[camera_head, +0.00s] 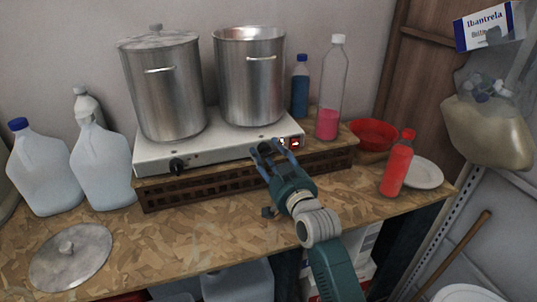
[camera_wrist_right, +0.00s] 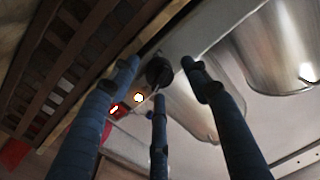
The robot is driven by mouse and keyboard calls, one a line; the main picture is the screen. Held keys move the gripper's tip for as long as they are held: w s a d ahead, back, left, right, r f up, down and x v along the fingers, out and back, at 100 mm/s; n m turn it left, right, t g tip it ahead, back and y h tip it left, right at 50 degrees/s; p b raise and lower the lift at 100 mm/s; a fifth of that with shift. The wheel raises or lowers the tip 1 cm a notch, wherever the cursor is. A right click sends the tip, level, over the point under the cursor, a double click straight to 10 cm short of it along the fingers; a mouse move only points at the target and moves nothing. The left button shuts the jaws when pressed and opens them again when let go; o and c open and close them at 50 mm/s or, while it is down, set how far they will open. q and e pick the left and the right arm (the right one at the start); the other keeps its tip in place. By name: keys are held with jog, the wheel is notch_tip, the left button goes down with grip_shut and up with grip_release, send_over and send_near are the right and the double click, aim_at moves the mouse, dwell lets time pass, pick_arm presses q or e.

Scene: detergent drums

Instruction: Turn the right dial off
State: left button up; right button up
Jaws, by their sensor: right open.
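The right dial (camera_wrist_right: 159,70) is a black round knob on the hot plate's front, seen in the right wrist view. In the head view it is hidden behind my right gripper. The white hot plate (camera_head: 152,157) stands on a dark slatted wooden crate, with its black left dial (camera_head: 177,166) in plain view. My right gripper (camera_head: 272,150) is open, its fingers pointing at the hot plate's front. In the wrist view its blue fingertips spread around the dial; I cannot tell whether they touch it. My left gripper is not in view.
Two steel pots (camera_head: 167,90) (camera_head: 250,85) stand on the hot plate. A lit red switch (camera_head: 294,143) is just right of my gripper. A red bottle (camera_head: 397,166) and red bowl (camera_head: 372,134) are farther right. White jugs (camera_head: 101,170) and a lid (camera_head: 70,257) are left.

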jog(key=c, duration=1.1)
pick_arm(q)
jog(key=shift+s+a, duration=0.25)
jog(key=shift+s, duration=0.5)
pick_arm(e)
jog(key=shift+r, duration=0.1)
jog(key=shift+c, duration=0.2)
